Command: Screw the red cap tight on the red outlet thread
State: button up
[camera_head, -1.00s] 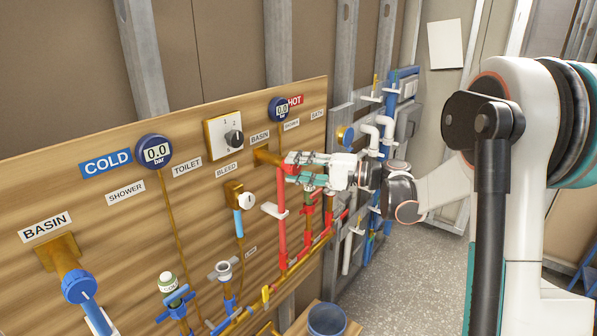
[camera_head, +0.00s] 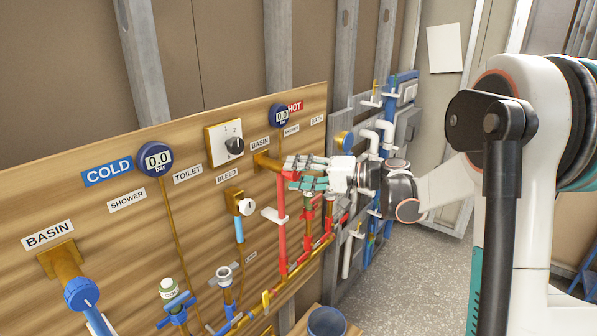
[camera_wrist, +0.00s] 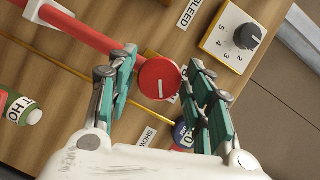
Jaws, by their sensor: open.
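The red cap (camera_wrist: 159,78) is a round disc with a pale line on its face, seen head-on in the wrist view. It sits at the end of the red pipe (camera_wrist: 85,32) by the hot basin outlet. The red outlet thread is hidden behind the cap. My gripper (camera_wrist: 160,60) is open, with one teal finger on each side of the cap; a gap shows on the right, and contact on the left is unclear. In the head view my gripper (camera_head: 291,174) is at the top of the red pipe (camera_head: 281,235) and mostly hides the cap.
A selector dial (camera_head: 234,146) and blue gauges (camera_head: 281,115) are on the wooden board near my gripper. Red and blue pipes and valves crowd the lower board. A blue bucket (camera_head: 326,322) stands below.

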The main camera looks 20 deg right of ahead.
jog(key=n+h+p, duration=0.1)
jog(key=n, duration=0.1)
jog(key=n+h+p, duration=0.1)
jog(key=n, duration=0.2)
jog(key=shift+a+r+h, duration=0.1)
jog(key=shift+h, duration=0.2)
jog(key=n+t+h, duration=0.1)
jog(key=n+h, duration=0.1)
jog(key=n, duration=0.1)
jog(key=shift+s+a+p, duration=0.1)
jog(key=shift+s+p, duration=0.05)
jog(key=shift+p, duration=0.2)
jog(key=shift+n+t+h, duration=0.4)
jog(key=shift+n+h, duration=0.1)
jog(key=shift+n, duration=0.7)
jog(key=c, duration=1)
jog(key=shift+h, duration=0.3)
jog(key=shift+c, duration=0.2)
